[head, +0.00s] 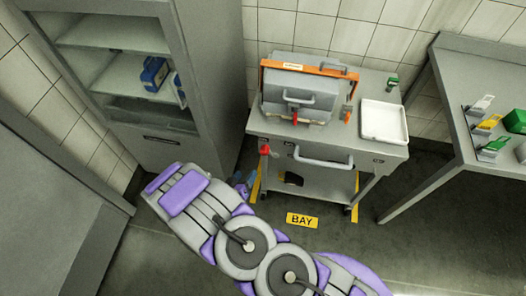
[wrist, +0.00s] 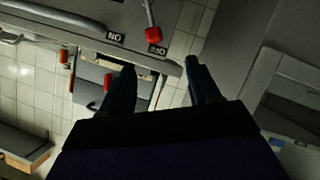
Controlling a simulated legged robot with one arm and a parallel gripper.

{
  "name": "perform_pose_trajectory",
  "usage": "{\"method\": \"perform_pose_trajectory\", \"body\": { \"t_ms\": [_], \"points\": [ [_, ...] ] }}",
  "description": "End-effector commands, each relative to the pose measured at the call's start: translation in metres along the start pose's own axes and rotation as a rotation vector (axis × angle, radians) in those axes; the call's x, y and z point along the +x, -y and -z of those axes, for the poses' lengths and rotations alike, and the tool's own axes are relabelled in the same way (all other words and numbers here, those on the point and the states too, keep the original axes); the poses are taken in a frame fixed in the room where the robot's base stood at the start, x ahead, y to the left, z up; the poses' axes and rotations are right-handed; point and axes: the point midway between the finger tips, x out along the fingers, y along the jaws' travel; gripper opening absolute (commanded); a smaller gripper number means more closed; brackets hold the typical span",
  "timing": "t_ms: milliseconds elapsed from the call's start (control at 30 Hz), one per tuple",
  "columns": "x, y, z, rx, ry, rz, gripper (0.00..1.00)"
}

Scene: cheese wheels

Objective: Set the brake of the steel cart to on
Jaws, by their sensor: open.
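The steel cart (head: 325,153) stands against the tiled wall in the head view, with a front handle (head: 322,161). Its brake lever ends in a red knob (head: 265,150) at the cart's left front corner. The wrist view is turned over and shows the red knob (wrist: 153,35) beside the OFF label (wrist: 157,49), with the ON label (wrist: 115,37) to its left. My gripper (wrist: 160,72) is open and empty, its two dark fingers apart below the knob in the picture. In the head view my arm mostly hides the gripper, low by the cart's left front.
On the cart are a grey machine with an orange frame (head: 312,70) and a white tray (head: 383,122). A grey shelf cabinet (head: 190,50) stands close on the left. A steel table (head: 450,108) stands right.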

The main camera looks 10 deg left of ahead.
Motion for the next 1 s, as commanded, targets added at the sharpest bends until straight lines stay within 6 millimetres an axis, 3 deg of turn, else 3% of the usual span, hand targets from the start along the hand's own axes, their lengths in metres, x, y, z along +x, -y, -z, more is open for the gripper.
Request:
{"method": "perform_pose_trajectory", "body": {
  "t_ms": [167,367,1000],
  "points": [
    [-0.001,-0.006,-0.005,-0.038,-0.052,-0.037,0.62],
    [0.015,-0.007,-0.004,-0.039,-0.052,-0.040,0.62],
    [0.131,-0.010,-0.001,-0.037,-0.048,-0.039,0.62]
  ]
}}
